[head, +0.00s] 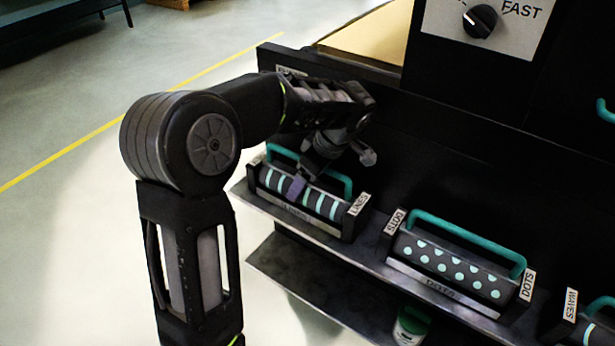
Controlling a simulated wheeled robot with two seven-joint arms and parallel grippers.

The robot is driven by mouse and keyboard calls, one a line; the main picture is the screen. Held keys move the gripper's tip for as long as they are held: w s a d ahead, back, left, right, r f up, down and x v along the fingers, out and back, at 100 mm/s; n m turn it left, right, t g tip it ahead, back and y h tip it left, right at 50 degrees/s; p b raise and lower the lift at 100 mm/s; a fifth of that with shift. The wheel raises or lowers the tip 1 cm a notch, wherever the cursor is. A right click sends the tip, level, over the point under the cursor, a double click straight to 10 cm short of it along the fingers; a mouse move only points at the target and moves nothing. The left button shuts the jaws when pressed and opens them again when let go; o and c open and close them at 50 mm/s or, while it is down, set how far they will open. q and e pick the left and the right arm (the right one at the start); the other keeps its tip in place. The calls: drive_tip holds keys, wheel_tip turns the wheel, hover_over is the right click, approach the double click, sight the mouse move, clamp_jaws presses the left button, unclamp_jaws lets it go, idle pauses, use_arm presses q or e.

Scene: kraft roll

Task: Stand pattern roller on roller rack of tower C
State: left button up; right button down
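Three pattern rollers sit in labelled cradles on a dark rack shelf (372,262). The LINES roller (322,203) is black with pale stripes and a teal handle. The DOTS roller (450,266) is black with pale teal dots and a teal handle. The WAVES roller (597,334) is cut off at the lower right corner. My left gripper (309,178) is over the LINES roller at its handle, hiding the handle's middle. Whether its fingers are closed on the handle cannot be seen. My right gripper is out of view.
A black machine panel with a knob (480,21) marked FAST rises behind the shelf. A tan surface (370,36) lies at the back. A container with a green lid (411,326) stands below the shelf. Open floor with a yellow line (90,141) is at left.

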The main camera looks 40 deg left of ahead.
use_arm(q)
drive_tip(key=o, duration=2)
drive_tip(key=shift+d+r, duration=0.1)
drive_tip(key=shift+r, duration=0.15)
drive_tip(key=p+v, duration=0.1)
drive_tip(key=v, duration=0.8)
drive_tip(key=shift+p, duration=0.35)
drive_tip(key=shift+p+v, duration=0.85)
drive_tip(key=shift+v, duration=0.1)
drive_tip(key=shift+d+r+p, duration=0.15)
drive_tip(key=shift+r+p, duration=0.2)
drive_tip(key=shift+f, duration=0.1)
